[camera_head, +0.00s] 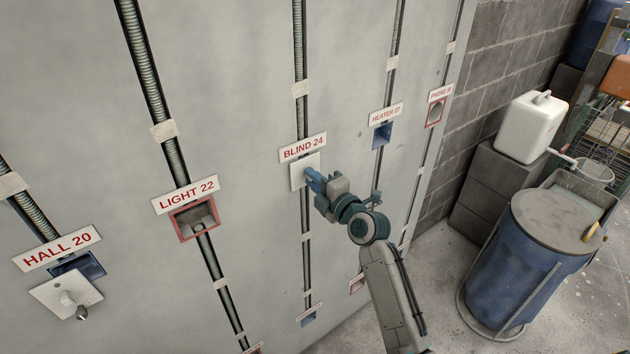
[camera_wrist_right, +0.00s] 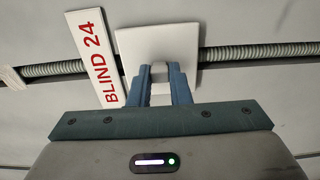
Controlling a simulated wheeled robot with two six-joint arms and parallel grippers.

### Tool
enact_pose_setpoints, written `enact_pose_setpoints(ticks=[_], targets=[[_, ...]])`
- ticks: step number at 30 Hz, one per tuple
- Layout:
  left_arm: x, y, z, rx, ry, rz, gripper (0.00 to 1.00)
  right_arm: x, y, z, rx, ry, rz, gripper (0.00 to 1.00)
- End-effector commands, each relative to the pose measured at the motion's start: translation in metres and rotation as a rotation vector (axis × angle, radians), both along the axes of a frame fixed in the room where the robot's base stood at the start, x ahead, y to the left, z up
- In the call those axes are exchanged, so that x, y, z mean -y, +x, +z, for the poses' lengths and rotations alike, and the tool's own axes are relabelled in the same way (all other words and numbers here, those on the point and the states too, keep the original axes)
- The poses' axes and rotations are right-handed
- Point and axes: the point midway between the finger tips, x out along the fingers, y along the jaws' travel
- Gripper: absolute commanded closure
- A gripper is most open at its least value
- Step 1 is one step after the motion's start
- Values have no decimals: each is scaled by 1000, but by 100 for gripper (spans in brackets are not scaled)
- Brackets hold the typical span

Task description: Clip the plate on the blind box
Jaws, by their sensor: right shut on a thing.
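The white plate (camera_head: 299,172) lies over the spot under the BLIND 24 label (camera_head: 303,147) on the grey wall. In the right wrist view the plate (camera_wrist_right: 157,42) is beside the label (camera_wrist_right: 97,62), in line with the conduit. My right gripper (camera_head: 311,176) is shut on the plate's middle, on a light-coloured part between its blue fingers (camera_wrist_right: 159,82). The blind box is hidden behind the plate. I cannot tell whether the plate touches the box. My left gripper is not in view.
Open boxes show under LIGHT 22 (camera_head: 196,219), HEATER 27 (camera_head: 381,136) and PHONE (camera_head: 435,113). Under HALL 20 a white plate (camera_head: 63,294) hangs tilted below its blue box (camera_head: 80,267). A blue barrel (camera_head: 520,262) and a white jerrycan (camera_head: 528,127) stand at the right.

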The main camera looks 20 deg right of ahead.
Motion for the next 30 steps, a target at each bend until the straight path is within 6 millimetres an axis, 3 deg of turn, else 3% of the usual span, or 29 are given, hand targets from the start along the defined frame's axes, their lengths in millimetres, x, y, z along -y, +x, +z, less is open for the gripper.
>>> enact_pose_setpoints(ticks=[10, 11, 14, 20, 23, 30], targets=[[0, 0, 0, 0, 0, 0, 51, 0, 1, 4, 7, 1, -1, 100], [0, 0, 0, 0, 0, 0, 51, 0, 1, 4, 7, 1, -1, 79], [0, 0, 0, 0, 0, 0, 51, 0, 1, 3, 6, 1, -1, 59], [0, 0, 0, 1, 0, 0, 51, 0, 1, 2, 4, 0, -1, 57], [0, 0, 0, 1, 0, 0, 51, 0, 0, 2, 3, 0, -1, 46], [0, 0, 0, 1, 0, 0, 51, 0, 0, 1, 2, 0, -1, 46]])
